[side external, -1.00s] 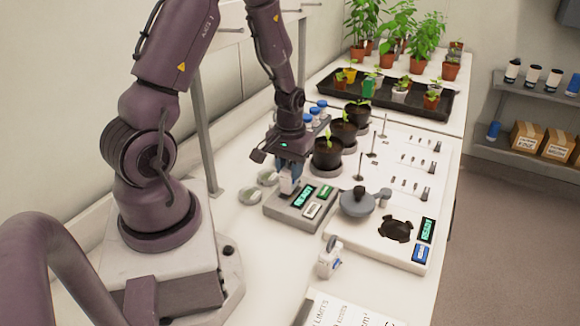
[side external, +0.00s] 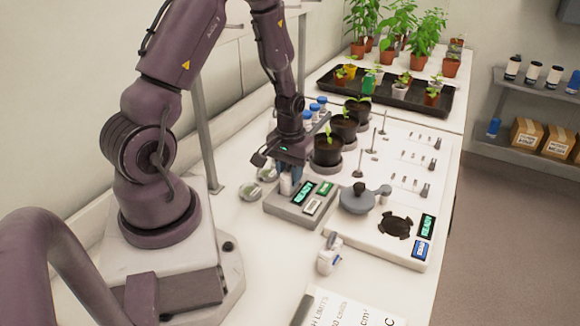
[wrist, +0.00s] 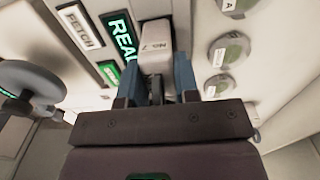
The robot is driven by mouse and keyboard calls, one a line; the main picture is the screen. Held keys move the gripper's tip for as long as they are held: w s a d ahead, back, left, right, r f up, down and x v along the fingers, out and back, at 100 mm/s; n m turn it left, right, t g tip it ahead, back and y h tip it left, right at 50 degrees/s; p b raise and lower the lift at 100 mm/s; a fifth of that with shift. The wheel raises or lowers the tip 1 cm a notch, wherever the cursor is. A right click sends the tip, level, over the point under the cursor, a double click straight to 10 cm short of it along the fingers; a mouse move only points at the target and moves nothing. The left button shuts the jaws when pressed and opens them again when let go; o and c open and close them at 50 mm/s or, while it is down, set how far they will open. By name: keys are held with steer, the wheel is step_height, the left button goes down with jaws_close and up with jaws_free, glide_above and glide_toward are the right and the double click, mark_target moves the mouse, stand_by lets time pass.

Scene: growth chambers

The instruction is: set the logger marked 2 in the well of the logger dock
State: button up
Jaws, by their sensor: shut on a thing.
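My gripper (wrist: 157,72) is shut on a pale logger (wrist: 157,35); its blue fingers stand on both sides of it. The logger's top label reads "No" with a digit that looks like 7 or 2. In the side external view my gripper (side external: 287,172) holds this logger (side external: 285,185) upright at the far left end of the grey logger dock (side external: 290,211). The dock's screen (side external: 303,192) reads READY in green.
Round lidded dishes (wrist: 220,50) lie beside the dock. Dark plant pots (side external: 327,152) stand behind. A printed sheet (side external: 345,312) lies at the front edge.

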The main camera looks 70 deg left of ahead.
steer(key=shift+f, duration=0.6)
stand_by(0.3)
steer(key=o, duration=1)
step_height(320, 180, up, 13)
steer(key=shift+f, duration=0.1)
steer(key=s+d+r+m+t, duration=0.2)
steer(key=s+d+r+m, duration=0.1)
steer(key=d+r, duration=0.5)
steer(key=s+d+r+m+t, duration=0.3)
steer(key=d+r+m, duration=0.3)
steer(key=d+r, duration=0.3)
steer(key=shift+s+d+t, duration=0.15)
steer(key=shift+s+t, duration=0.15)
steer(key=shift+s, duration=0.15)
